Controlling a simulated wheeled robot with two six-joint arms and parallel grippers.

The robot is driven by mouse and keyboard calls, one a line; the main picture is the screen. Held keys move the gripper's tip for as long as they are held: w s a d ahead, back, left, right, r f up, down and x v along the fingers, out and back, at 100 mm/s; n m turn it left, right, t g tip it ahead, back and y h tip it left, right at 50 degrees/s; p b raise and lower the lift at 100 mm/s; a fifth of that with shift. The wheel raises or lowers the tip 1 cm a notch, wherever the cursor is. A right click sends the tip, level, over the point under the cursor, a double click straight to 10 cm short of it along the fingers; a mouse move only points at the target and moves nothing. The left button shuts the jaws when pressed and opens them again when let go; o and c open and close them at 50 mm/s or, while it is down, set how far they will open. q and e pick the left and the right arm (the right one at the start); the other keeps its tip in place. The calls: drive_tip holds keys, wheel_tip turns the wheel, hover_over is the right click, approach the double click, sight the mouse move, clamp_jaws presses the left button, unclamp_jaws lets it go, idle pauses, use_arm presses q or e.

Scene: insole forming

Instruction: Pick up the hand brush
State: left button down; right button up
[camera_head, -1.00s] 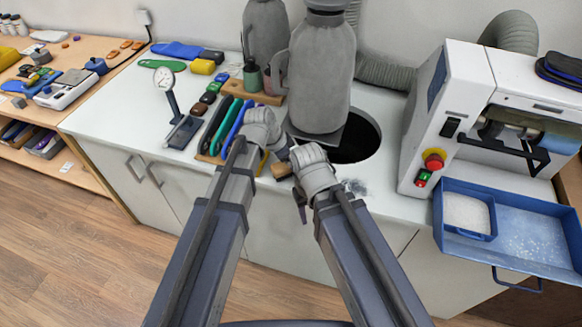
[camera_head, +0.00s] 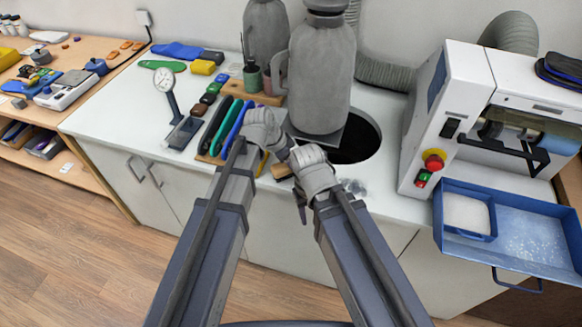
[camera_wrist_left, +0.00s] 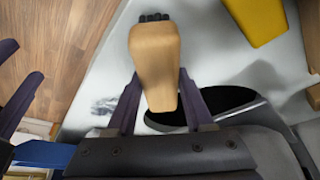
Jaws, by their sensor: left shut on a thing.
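The hand brush shows as a wooden handle (camera_wrist_left: 155,55) with dark bristles at its far end in the left wrist view. My left gripper (camera_wrist_left: 160,108) has a finger on each side of the handle and is shut on it. In the head view only a small wooden part of the brush (camera_head: 282,171) shows, near the counter's front edge; my left gripper's fingers are mostly hidden there. My right gripper (camera_head: 300,204) is just to the right, by the front edge. Its two fingers stand apart and empty at the left of the left wrist view (camera_wrist_left: 18,82).
A round dark opening (camera_head: 362,140) lies behind the grippers, with a grey form (camera_head: 320,80) standing beside it. Colored tools (camera_head: 222,125) lie to the left. A grinding machine (camera_head: 470,110) and blue tray (camera_head: 535,235) are at the right.

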use_arm(q)
drive_tip(key=shift+r, duration=0.15)
wheel_tip(320, 180, up, 10)
drive_tip(key=p, duration=1)
drive_tip(key=shift+r+p, duration=0.2)
drive_tip(key=shift+p, duration=0.1)
drive_tip(key=shift+f, duration=0.1)
drive_tip(key=c, duration=0.9)
unclamp_jaws()
clamp_jaws()
